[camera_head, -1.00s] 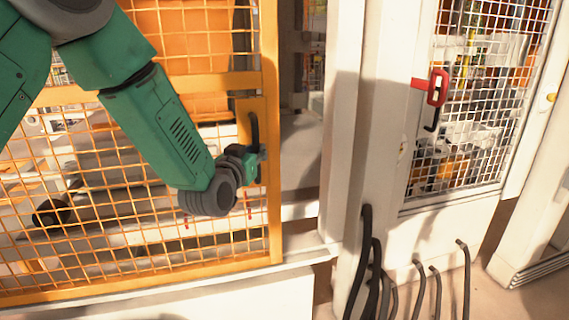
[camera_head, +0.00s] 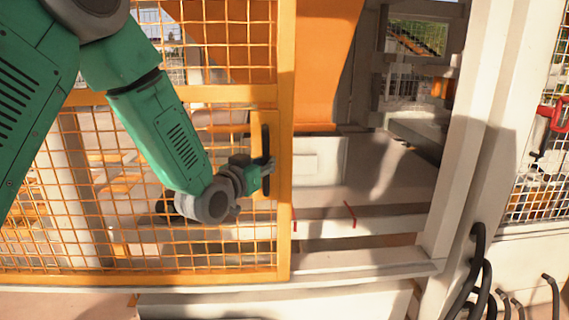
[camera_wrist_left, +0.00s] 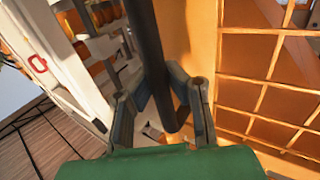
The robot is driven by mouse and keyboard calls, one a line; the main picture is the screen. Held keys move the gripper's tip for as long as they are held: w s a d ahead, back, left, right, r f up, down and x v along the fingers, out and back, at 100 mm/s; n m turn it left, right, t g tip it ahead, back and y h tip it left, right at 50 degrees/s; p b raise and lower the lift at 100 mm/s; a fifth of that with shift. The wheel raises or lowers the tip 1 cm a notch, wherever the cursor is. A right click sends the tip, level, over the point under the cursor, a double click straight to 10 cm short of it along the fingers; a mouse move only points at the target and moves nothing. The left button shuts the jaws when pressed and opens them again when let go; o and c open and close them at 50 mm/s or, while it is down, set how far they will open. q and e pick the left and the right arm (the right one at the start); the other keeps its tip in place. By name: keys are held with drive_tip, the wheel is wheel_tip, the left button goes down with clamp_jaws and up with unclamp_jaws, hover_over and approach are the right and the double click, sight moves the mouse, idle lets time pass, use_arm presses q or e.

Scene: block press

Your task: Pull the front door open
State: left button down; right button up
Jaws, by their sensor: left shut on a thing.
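The front door (camera_head: 286,220) is an orange frame with orange wire mesh, on the left of the head view. A wide gap lies between its right edge and the white post. Its dark upright bar handle (camera_head: 265,137) sits on an orange plate near that edge. My left gripper (camera_head: 266,170) is at the lower part of the handle. In the left wrist view, the two fingers of my left gripper (camera_wrist_left: 162,105) are on either side of the dark handle (camera_wrist_left: 147,45), shut on it. The orange door frame (camera_wrist_left: 203,45) stands beside it. My right gripper is not in view.
A white post (camera_head: 477,130) stands right of the opening. A mesh panel with a red latch (camera_head: 552,117) is at the far right. Dark hoses (camera_head: 470,280) rise at the lower right. Inside the opening are a pale machine bed and an orange panel (camera_head: 318,60).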

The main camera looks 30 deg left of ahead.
use_arm(q)
drive_tip(key=shift+s+a+f, duration=0.1)
drive_tip(key=shift+s+a, duration=0.55)
drive_tip(key=shift+a, duration=0.25)
drive_tip(key=shift+s+a+f, duration=0.1)
drive_tip(key=shift+s+a, duration=0.5)
drive_tip(key=shift+a, duration=0.3)
drive_tip(key=c, duration=1.5)
unclamp_jaws()
drive_tip(key=shift+w+d+r, duration=0.1)
drive_tip(key=shift+d, duration=0.05)
drive_tip(key=shift+d+r, duration=0.1)
drive_tip(key=shift+d, duration=0.15)
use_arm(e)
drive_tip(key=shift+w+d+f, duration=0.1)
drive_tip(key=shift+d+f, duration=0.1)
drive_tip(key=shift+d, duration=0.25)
use_arm(q)
drive_tip(key=s, duration=1.1)
drive_tip(key=shift+s, duration=0.35)
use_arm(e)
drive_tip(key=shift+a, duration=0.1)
